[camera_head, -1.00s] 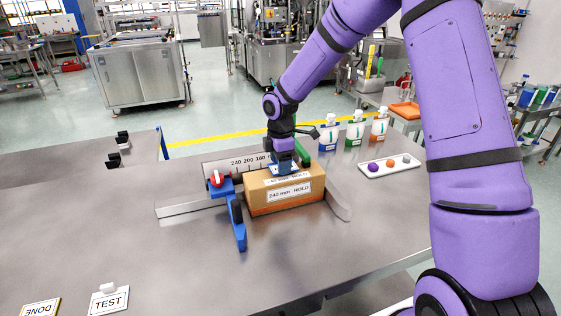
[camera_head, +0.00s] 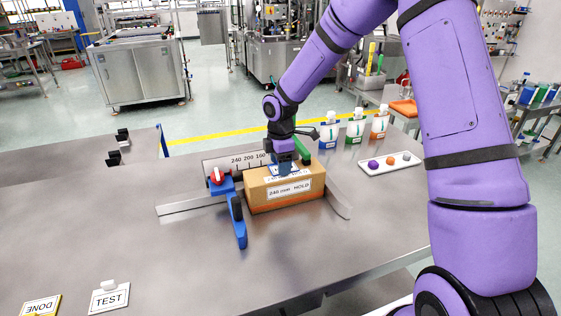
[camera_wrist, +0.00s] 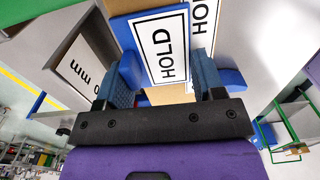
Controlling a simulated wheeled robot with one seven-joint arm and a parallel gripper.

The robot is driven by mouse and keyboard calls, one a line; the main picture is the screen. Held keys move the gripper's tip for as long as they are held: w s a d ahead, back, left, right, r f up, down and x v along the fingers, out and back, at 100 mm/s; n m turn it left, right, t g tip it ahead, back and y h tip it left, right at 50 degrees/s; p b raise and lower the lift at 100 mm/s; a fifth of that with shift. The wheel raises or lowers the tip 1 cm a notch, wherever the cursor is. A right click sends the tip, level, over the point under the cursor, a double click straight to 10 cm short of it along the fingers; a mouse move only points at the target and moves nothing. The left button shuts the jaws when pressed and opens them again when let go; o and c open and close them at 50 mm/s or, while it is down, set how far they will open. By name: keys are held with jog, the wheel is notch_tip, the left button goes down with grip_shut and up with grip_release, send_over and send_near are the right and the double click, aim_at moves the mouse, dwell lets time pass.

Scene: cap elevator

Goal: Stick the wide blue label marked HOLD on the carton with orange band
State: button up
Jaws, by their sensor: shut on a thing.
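The carton with the orange band (camera_head: 258,203) sits upright on the bench and bears a white "240 mm HOLD" panel (camera_head: 289,190) on its front. My gripper (camera_head: 284,167) points down over the carton's top, its fingertips close to the surface. It is shut on the blue-edged HOLD label (camera_wrist: 168,48), which lies between the blue fingers in the wrist view. In the head view the label is mostly hidden at the carton's top, and I cannot tell whether it touches. Part of a second "HO" print (camera_wrist: 203,22) shows beside it in the wrist view.
A ruled plate (camera_head: 238,163) with a red knob (camera_head: 216,176) and blue stop (camera_head: 238,215) stands left of the carton. Pouches (camera_head: 355,128) and a white tray (camera_head: 391,164) are to the right. TEST (camera_head: 109,298) and DONE (camera_head: 41,306) signs stand front left; the bench between is clear.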

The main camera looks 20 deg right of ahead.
jog(key=o, duration=0.9)
jog(key=shift+o, duration=0.2)
jog(key=shift+r, duration=0.1)
notch_tip(320, 180, up, 11)
jog(key=shift+f, duration=0.2)
